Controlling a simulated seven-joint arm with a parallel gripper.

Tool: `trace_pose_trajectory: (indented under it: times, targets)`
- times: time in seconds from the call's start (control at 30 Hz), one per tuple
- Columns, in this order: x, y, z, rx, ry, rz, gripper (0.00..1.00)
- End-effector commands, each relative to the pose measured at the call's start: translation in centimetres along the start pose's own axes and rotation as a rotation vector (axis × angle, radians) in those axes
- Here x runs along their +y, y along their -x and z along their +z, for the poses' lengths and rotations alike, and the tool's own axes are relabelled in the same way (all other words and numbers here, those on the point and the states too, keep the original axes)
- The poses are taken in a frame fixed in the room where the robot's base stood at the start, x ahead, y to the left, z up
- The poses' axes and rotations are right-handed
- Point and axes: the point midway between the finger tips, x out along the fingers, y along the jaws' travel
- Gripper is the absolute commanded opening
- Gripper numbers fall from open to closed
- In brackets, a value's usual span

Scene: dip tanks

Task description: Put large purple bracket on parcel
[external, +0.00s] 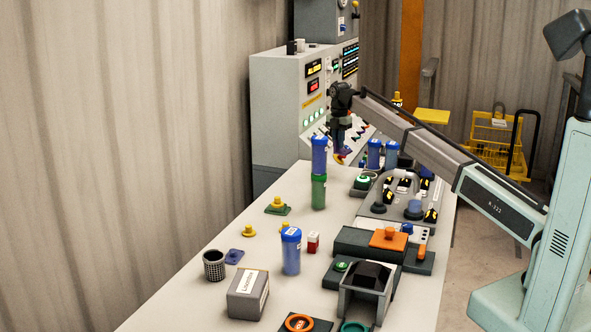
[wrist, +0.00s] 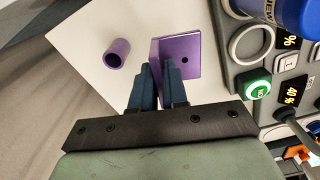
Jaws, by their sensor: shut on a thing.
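The large purple bracket (wrist: 186,68) is an L-shaped piece with a small hole in its flat plate, seen in the wrist view just beyond my fingertips. My gripper (wrist: 158,68) is shut on its upright wall. In the external view my gripper (external: 341,146) is over the far end of the table, and the bracket is small and partly hidden there. The parcel appears to be the grey box (external: 241,305) with a white label at the near left of the table, well away from my gripper.
A purple cylinder (wrist: 117,53) stands left of the bracket. A blue canister (external: 319,147) on a green one (external: 318,194) stands near my gripper.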

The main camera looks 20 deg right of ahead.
Motion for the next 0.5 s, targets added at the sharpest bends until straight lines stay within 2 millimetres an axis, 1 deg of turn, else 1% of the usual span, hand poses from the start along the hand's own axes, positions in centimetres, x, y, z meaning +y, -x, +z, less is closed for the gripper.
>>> trace_pose_trajectory:
  times: [0.07,0.17,0.27,0.37,0.4,0.47,0.5]
  targets:
    - [0.0,0.2,0.0,0.000,0.000,0.000,0.00]
    - [0.2,0.2,-0.6,0.000,0.007,0.000,0.00]
    - [0.8,0.2,-2.3,0.000,0.025,0.000,0.00]
    - [1.9,0.2,-5.3,0.000,0.058,0.000,0.00]
    - [2.4,0.2,-6.9,0.000,0.076,0.000,0.00]
    - [3.1,0.4,-9.4,0.000,0.102,0.000,0.00]
    - [3.6,0.5,-11.1,0.000,0.121,0.000,0.00]
